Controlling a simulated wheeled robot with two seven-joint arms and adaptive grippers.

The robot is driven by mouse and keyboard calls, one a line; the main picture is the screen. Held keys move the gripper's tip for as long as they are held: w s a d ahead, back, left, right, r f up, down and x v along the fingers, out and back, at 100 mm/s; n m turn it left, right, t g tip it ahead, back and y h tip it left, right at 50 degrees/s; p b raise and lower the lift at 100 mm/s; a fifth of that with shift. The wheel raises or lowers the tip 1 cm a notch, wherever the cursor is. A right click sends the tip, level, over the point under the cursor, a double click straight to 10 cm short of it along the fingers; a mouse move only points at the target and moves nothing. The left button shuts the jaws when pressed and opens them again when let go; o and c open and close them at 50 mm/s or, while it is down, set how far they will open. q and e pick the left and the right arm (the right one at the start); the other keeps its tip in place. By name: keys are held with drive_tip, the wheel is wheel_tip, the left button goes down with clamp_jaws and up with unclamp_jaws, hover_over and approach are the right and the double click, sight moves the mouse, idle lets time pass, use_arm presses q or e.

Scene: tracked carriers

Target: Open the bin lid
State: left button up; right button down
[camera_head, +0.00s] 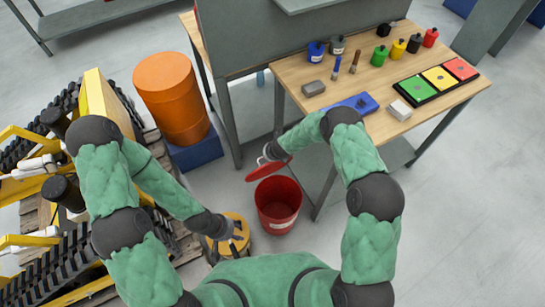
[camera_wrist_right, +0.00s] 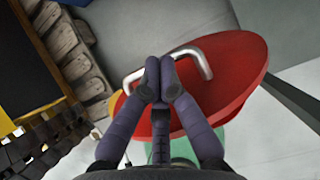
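The red bin (camera_head: 278,212) stands upright on the floor beside the workbench, its mouth uncovered and its inside showing. Its red lid (camera_head: 268,170) is tilted above the bin's back left rim, apart from most of the opening. My right gripper (camera_head: 268,157) is at the lid. In the right wrist view the fingers (camera_wrist_right: 160,80) are closed together on the silver bar handle (camera_wrist_right: 191,52) of the red lid (camera_wrist_right: 240,70). My left gripper (camera_head: 238,238) hangs low, left of the bin, over a yellow round object (camera_head: 232,220); its fingers are too small to read.
A wooden workbench (camera_head: 440,105) with small bottles, a blue piece and a coloured tray stands right of the bin. An orange drum (camera_head: 172,100) is at the back left. Tracked yellow machinery (camera_head: 40,245) on pallets fills the left. Grey floor is open at the far right.

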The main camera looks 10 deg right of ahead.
drive_tip(key=shift+w+a+p, duration=0.3)
drive_tip(key=shift+w+p, duration=0.1)
drive_tip(key=shift+w, duration=0.4)
drive_tip(key=shift+v, duration=6)
